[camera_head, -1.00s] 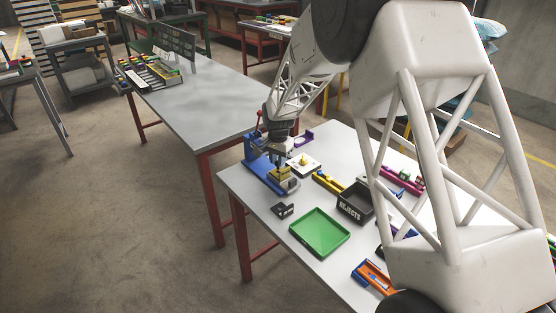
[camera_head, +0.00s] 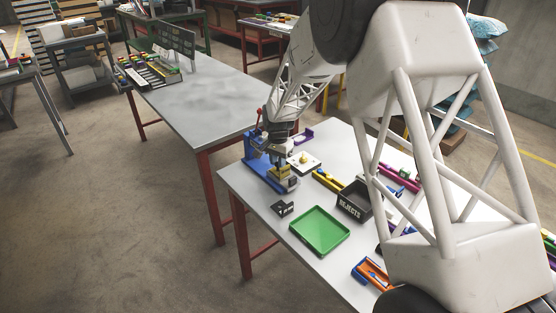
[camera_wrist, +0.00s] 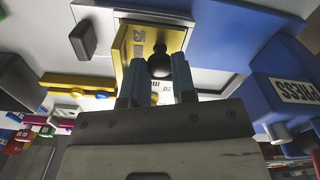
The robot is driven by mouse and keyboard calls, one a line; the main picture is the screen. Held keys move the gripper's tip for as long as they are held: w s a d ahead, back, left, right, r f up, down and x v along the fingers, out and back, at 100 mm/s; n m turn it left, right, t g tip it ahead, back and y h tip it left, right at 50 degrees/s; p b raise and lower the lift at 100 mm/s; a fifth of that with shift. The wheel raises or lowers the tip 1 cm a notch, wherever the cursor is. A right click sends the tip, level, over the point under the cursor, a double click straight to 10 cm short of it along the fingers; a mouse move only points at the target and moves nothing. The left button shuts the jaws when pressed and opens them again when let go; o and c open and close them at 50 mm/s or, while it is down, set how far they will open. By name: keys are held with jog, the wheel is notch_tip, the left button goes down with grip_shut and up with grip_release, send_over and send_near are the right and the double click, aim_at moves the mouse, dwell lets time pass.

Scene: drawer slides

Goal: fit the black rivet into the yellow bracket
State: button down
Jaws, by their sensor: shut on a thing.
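The yellow bracket (camera_wrist: 139,42) is in the upper middle of the wrist view, with dark print on its face. In the head view the yellow bracket (camera_head: 283,175) sits at the blue press. The black rivet (camera_wrist: 159,62), with a rounded head, is at my gripper's fingertips, in front of the bracket's face. My gripper (camera_wrist: 157,84) is shut on the rivet, a blue-grey finger on each side. In the head view my gripper (camera_head: 281,158) is right above the bracket. The rivet's far end and any hole are hidden, so I cannot tell whether it is inside the bracket.
The blue press (camera_head: 258,166) stands close behind and beside my gripper; its label shows in the wrist view (camera_wrist: 297,90). A green tray (camera_head: 320,231), a black rejects bin (camera_head: 352,200) and a small black part (camera_head: 283,208) are nearer. The table's left front edge is clear.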

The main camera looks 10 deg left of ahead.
jog(key=shift+f, duration=0.65)
jog(key=c, duration=0.8)
grip_release()
jog(key=shift+c, duration=0.2)
jog(key=shift+r, duration=2.5)
notch_tip(320, 180, up, 8)
